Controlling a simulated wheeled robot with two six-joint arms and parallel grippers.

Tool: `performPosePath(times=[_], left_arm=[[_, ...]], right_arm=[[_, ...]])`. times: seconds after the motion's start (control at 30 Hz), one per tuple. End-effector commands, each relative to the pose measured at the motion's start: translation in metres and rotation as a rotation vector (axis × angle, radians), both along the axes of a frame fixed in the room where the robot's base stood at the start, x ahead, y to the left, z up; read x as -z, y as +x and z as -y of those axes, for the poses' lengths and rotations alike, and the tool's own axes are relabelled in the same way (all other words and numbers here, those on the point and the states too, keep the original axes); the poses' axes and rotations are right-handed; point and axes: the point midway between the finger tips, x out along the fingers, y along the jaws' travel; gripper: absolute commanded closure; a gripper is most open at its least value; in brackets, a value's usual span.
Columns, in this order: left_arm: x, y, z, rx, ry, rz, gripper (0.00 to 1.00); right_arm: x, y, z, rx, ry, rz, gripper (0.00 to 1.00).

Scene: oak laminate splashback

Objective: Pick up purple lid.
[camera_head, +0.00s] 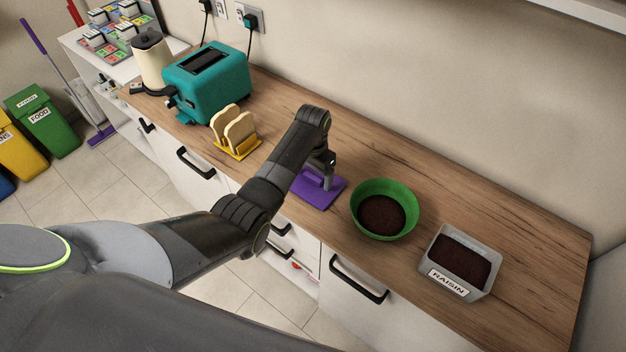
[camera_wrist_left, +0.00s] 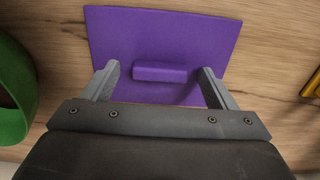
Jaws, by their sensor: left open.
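The purple lid (camera_head: 326,195) lies flat on the wooden counter, between the toast rack and the green bowl. It is a flat purple plate with a raised bar handle, and the handle shows clearly in the left wrist view (camera_wrist_left: 165,72). My left gripper (camera_head: 329,183) points down over the lid. In the left wrist view my left gripper (camera_wrist_left: 160,80) is open, with one finger on each side of the handle and a gap on both sides. The arm hides part of the lid in the head view. My right gripper is not in view.
A green bowl (camera_head: 410,212) with dark contents stands right of the lid, and a grey RAISIN container (camera_head: 478,286) stands further right. A yellow toast rack (camera_head: 237,152) with bread and a teal toaster (camera_head: 221,78) are to the left. Counter behind the lid is clear.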

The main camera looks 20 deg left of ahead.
Motion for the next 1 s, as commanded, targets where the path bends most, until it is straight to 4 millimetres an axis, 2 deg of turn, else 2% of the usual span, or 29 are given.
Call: performPosePath(times=[0.1,0.47,0.77,0.87,1.0], left_arm=[[0.0,0.0,0.0,0.0,0.0,0.0,0.2],[0.0,0.0,0.0,0.0,0.0,0.0,0.67],[-0.004,0.001,0.0,0.0,-0.001,0.002,0.68],[-0.014,0.001,0.0,0.0,0.0,0.004,0.68],[-0.037,0.002,0.0,0.0,-0.001,0.007,0.68]], right_arm=[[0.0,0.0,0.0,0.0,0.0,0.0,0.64],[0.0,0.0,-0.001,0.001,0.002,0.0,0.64],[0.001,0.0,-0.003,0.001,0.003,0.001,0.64],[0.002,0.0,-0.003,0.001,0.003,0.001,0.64],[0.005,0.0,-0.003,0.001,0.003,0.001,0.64]])
